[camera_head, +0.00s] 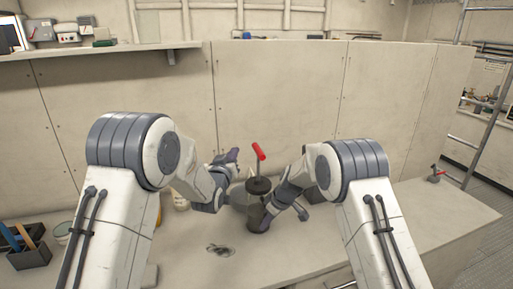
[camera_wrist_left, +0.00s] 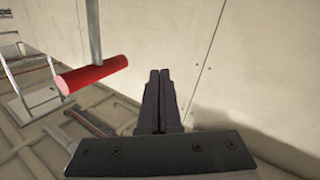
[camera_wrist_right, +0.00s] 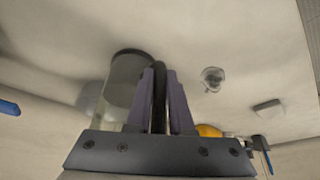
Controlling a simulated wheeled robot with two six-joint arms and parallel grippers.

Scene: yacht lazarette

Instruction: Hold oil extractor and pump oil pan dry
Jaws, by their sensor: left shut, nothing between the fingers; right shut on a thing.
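The oil extractor is a clear canister (camera_head: 256,213) with a dark lid (camera_head: 258,186) and a red T-handle (camera_head: 258,151) on a rod. It stands on the bench in front of me. My left gripper (camera_head: 235,155) is shut and empty, left of the red handle and apart from it. In the left wrist view the handle (camera_wrist_left: 92,75) is beside the shut fingers (camera_wrist_left: 160,100). My right gripper (camera_head: 268,220) is low at the canister's side. In the right wrist view its fingers (camera_wrist_right: 160,98) are shut on a dark upright part beside the canister (camera_wrist_right: 120,85). I cannot identify an oil pan.
A dark round patch or fitting (camera_head: 219,250) is on the bench front. A black tool bin (camera_head: 30,255) stands at far left. A small red-topped item (camera_head: 436,174) sits at the right end. The wall panels stand close behind; the bench between is mostly clear.

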